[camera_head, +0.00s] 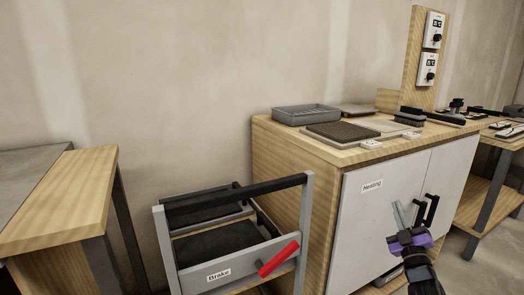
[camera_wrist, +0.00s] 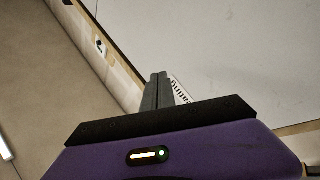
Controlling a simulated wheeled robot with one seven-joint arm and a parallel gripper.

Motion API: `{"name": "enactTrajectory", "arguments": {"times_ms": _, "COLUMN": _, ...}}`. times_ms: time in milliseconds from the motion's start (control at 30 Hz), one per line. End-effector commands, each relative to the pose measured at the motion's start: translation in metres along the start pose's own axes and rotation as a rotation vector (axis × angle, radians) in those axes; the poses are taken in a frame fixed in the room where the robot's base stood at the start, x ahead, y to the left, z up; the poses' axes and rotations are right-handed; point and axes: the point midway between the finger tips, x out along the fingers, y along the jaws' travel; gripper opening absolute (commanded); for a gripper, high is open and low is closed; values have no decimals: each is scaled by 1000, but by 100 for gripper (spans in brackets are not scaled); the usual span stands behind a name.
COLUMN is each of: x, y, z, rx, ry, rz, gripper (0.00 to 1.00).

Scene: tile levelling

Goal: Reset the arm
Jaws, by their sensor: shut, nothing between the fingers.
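My gripper (camera_head: 400,214) shows at the lower right of the head view, in front of the white doors of a wooden cabinet (camera_head: 283,165). Its two grey fingers are together, pointing up, with nothing between them. In the wrist view the fingers (camera_wrist: 158,92) are also closed against each other, above the purple gripper body. Part of a white label (camera_wrist: 180,90) shows beside the fingertips. I cannot tell from these views that the fingers touch anything.
The cabinet has black door handles (camera_head: 431,210) close by my gripper. A grey tray (camera_head: 305,115) and a dark textured tile (camera_head: 340,131) lie on its top. A grey cart with a red brake lever (camera_head: 278,259) stands to the left. A wooden table (camera_head: 65,195) is at far left.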

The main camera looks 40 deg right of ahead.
Motion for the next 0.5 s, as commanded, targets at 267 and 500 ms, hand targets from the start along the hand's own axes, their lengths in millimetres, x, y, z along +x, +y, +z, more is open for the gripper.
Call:
{"name": "enactTrajectory", "arguments": {"times_ms": 267, "x": -108, "y": -96, "z": -90, "rx": 336, "ry": -42, "rz": -59, "gripper": 0}}
{"name": "enactTrajectory", "arguments": {"times_ms": 500, "x": -211, "y": -135, "z": -158, "rx": 562, "ry": -106, "rz": -168, "gripper": 0}}
